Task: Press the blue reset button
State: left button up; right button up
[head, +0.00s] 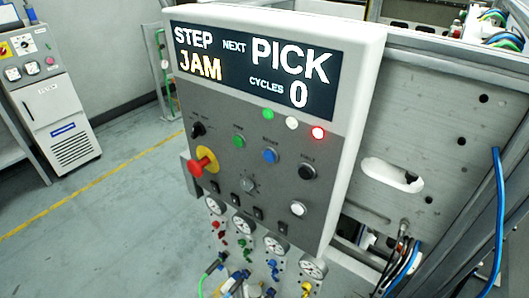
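The blue reset button (270,156) is on the grey control panel (222,160), in the row below the display, between a green button (238,141) and a black button (307,172). The label above it is too small to read surely. The display (252,66) reads STEP JAM, NEXT PICK, CYCLES 0. The red lamp (318,133) is lit. Neither of my grippers is in the head view, and nothing covers the blue button.
A red emergency stop knob (201,163) on a yellow ring sticks out at the panel's left. Several gauges (243,222) and hose fittings sit below. A metal frame with a blue hose (499,205) is at right. Open floor (90,235) lies left.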

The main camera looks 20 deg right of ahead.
aim_at(269, 155)
jog(key=i+j, duration=0.1)
jog(key=j, duration=0.25)
jog(key=i+j, duration=0.15)
jog(key=j, duration=0.15)
jog(key=i+j, duration=0.1)
jog(key=j, duration=0.25)
jog(key=j+z, duration=0.15)
jog(key=z, duration=0.3)
jog(key=i+j+z, duration=0.1)
jog(key=z, duration=0.35)
jog(key=j+z, duration=0.25)
jog(key=z, duration=0.2)
jog(key=j+z, duration=0.15)
jog(key=z, duration=0.3)
jog(key=k, duration=0.05)
